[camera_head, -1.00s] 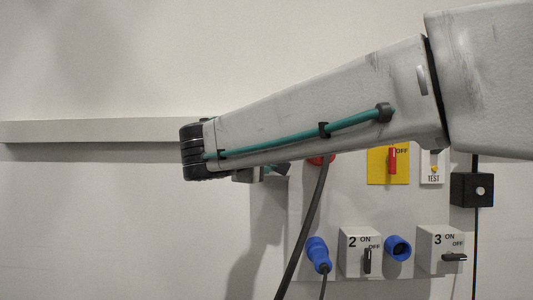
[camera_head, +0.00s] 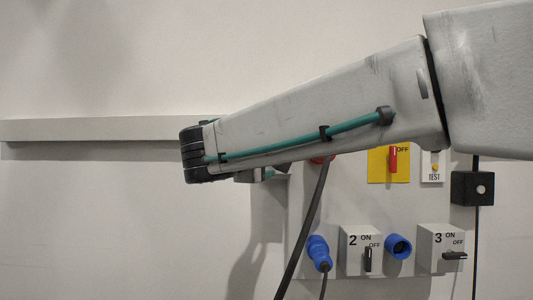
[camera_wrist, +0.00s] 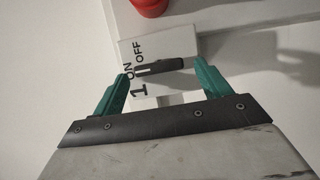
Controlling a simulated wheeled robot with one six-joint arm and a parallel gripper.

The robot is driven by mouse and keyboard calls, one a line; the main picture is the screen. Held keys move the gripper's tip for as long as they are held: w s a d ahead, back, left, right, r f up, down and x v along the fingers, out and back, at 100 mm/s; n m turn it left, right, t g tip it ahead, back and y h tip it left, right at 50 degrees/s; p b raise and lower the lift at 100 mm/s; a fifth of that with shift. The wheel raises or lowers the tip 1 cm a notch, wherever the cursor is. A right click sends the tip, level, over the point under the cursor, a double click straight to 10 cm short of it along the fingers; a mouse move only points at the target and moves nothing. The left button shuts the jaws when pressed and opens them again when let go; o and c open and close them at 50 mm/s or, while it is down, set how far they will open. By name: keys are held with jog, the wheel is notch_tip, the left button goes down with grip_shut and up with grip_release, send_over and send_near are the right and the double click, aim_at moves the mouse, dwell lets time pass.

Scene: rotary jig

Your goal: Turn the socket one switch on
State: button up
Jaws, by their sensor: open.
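In the wrist view, the socket one box (camera_wrist: 160,48) is white with a "1" and ON and OFF lettering, seen turned sideways. Its black switch handle (camera_wrist: 160,67) lies nearly level across the picture, its left end by the ON lettering. My gripper (camera_wrist: 165,72) is open, with one teal finger towards each end of the handle. I cannot tell whether either finger touches it. In the head view my arm hides socket one and most of my gripper.
In the head view, the panel carries socket two (camera_head: 360,250), socket three (camera_head: 441,247), a blue plug (camera_head: 318,253) with a cable, a yellow plate (camera_head: 388,163) with a red switch and a black box (camera_head: 472,188). A red part (camera_wrist: 150,6) tops the wrist view.

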jog(key=v, duration=0.7)
jog(key=shift+s+a, duration=0.2)
jog(key=shift+s, duration=0.15)
jog(key=shift+f, duration=0.1)
jog(key=s+d+f+m+g+y, duration=0.1)
jog(key=s+d+f+g, duration=0.25)
jog(key=d+f, duration=0.4)
jog(key=s+d+f+m+g, duration=0.1)
jog(key=s+d+f+g, duration=0.3)
jog(key=f, duration=0.7)
jog(key=s+d+f+m+g+y, duration=0.3)
jog(key=s+d+f+m, duration=0.2)
jog(key=s+d, duration=0.4)
jog(key=s+d+f+m+g+y, duration=0.3)
jog(key=s+d+f+m, duration=0.3)
jog(key=s, duration=0.5)
jog(key=d+f+g, duration=0.1)
jog(key=d+f, duration=0.1)
jog(key=d, duration=0.1)
jog(key=shift+d+f, duration=0.15)
jog(key=shift+d, duration=0.1)
